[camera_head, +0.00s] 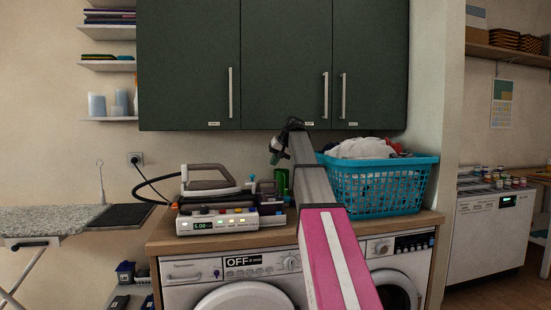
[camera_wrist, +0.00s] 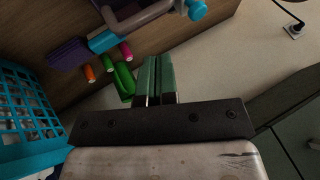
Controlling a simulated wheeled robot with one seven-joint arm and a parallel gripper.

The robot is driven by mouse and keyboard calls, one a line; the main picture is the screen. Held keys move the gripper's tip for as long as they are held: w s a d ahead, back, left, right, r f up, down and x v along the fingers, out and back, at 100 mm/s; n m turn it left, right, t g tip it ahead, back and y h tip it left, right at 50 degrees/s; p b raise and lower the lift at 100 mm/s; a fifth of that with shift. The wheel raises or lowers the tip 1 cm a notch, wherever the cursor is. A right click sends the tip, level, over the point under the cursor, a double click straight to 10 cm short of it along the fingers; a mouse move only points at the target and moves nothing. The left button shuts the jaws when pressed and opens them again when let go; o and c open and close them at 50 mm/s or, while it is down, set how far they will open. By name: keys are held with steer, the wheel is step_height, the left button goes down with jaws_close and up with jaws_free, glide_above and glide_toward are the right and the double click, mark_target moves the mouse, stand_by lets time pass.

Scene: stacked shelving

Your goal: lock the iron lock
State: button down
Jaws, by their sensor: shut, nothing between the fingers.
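A grey and white iron (camera_head: 210,183) sits on its steam station (camera_head: 216,224), which has a lit display and buttons, on the wooden counter. I cannot clearly make out which part is the iron's lock. My gripper (camera_head: 275,158) is up and to the right of the iron, apart from it, with its arm reaching in from the front. In the wrist view, its green fingers (camera_wrist: 155,78) are together with nothing between them. A grey bar with cyan ends (camera_wrist: 130,25) shows beyond the fingers there; I cannot tell whether it belongs to the station.
A cyan laundry basket (camera_head: 378,188) full of cloth stands right of my arm. A green bottle (camera_wrist: 124,79) and small coloured spools lie near the fingers in the wrist view. Dark green cabinets (camera_head: 190,65) hang above. Washing machines (camera_head: 230,270) stand under the counter.

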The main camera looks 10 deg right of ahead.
mark_target(246, 181)
steer(key=x, duration=0.5)
steer(key=shift+f, duration=0.1)
steer(key=a, duration=0.3)
steer(key=shift+w+f, duration=0.35)
steer(key=shift+f, duration=0.05)
steer(key=shift+a+f, duration=0.1)
steer(key=shift+a, duration=0.45)
steer(key=shift+a, duration=0.1)
steer(key=shift+a, duration=1.8)
steer(key=shift+d, duration=0.1)
